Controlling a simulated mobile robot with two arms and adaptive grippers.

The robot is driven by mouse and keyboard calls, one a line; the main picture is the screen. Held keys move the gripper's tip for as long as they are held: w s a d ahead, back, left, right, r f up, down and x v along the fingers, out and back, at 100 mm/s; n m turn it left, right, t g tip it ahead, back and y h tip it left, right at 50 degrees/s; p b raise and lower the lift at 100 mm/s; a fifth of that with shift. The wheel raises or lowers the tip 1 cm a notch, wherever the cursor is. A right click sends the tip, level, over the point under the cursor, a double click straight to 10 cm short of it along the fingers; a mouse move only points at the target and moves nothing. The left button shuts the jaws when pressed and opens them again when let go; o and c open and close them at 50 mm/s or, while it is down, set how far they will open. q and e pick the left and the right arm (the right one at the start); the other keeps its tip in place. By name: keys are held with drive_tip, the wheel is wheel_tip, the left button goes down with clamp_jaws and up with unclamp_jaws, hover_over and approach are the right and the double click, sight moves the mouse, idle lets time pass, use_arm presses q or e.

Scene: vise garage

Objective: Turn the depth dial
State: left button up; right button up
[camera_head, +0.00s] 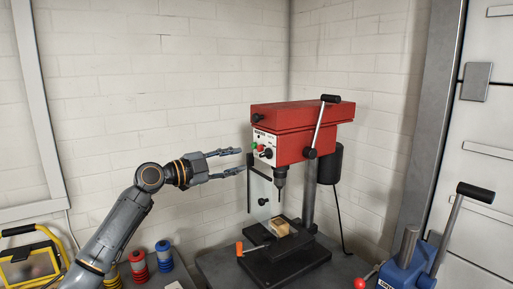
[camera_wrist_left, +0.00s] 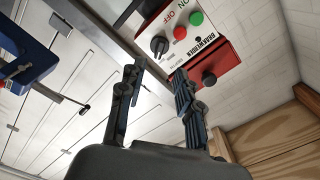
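The red drill press (camera_head: 300,118) stands in the corner with a white control panel on its front. A black dial (camera_head: 267,152) sits low on that panel, beside a red and a green button. The wrist view shows the black dial (camera_wrist_left: 159,46) beyond the fingertips, with small lettering near it. My left gripper (camera_head: 241,160) is open and empty, to the left of the panel and apart from it. Its two fingers also show spread in the wrist view (camera_wrist_left: 157,74). My right gripper is not in view.
A clear guard plate (camera_head: 258,187) hangs below the panel. A wooden block (camera_head: 279,228) rests on the press base, with an orange-handled tool (camera_head: 247,248) beside it. A blue vise (camera_head: 408,270) is at right; red and blue spools (camera_head: 164,256) are at lower left.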

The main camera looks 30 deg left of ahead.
sight(261, 155)
use_arm(q)
drive_tip(key=p+x, duration=0.3)
drive_tip(key=x, duration=0.4)
drive_tip(key=shift+w+d+p, duration=0.1)
drive_tip(key=shift+w+p, duration=0.15)
drive_tip(key=shift+p, duration=0.1)
clamp_jaws()
